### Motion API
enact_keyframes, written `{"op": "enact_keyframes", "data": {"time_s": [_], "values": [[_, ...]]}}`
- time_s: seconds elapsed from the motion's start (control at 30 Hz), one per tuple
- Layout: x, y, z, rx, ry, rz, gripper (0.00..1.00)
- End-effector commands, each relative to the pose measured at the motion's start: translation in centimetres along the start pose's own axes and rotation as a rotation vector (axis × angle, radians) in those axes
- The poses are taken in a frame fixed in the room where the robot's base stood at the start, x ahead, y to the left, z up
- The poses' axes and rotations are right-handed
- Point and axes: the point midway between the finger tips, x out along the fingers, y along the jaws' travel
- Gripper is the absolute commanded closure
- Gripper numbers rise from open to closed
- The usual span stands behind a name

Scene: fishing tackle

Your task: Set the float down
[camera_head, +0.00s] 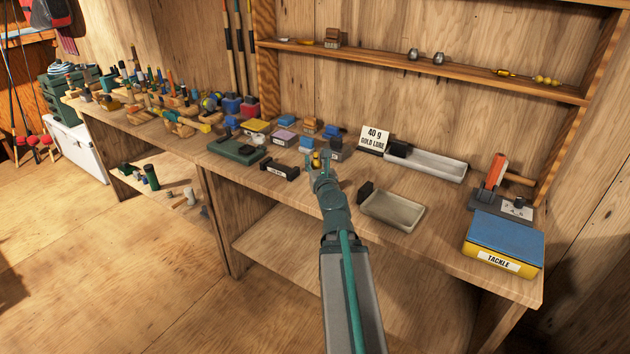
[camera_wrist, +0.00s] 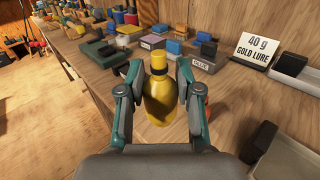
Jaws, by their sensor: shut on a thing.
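The float, a yellow-gold rounded body with a narrower capped top (camera_wrist: 160,95), is upright between the fingers of my gripper (camera_wrist: 158,80) in the wrist view. My gripper is shut on it, one finger at each side near its upper part. In the head view my gripper (camera_head: 320,160) is over the front part of the workbench (camera_head: 225,172), and only a small bit of the float (camera_head: 316,161) shows there. Whether the float's bottom touches the bench is hard to tell.
A "40 g GOLD LURE" sign (camera_head: 374,138) and a long grey tray (camera_head: 430,163) stand behind to the right. A shallow beige tray (camera_head: 393,210) is right of my gripper. A black labelled block (camera_head: 279,171) is left. A yellow TACKLE box (camera_head: 502,245) stands at the right end.

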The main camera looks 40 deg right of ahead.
Motion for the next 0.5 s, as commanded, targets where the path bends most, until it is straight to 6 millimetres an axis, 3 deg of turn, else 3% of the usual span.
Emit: {"op": "enact_keyframes", "data": {"time_s": [0.43, 0.5], "values": [[9.5, -0.2, -4.5, 0.000, 0.001, 0.000, 1.00], [10.3, -0.2, -6.2, 0.000, 0.001, 0.000, 1.00]]}}
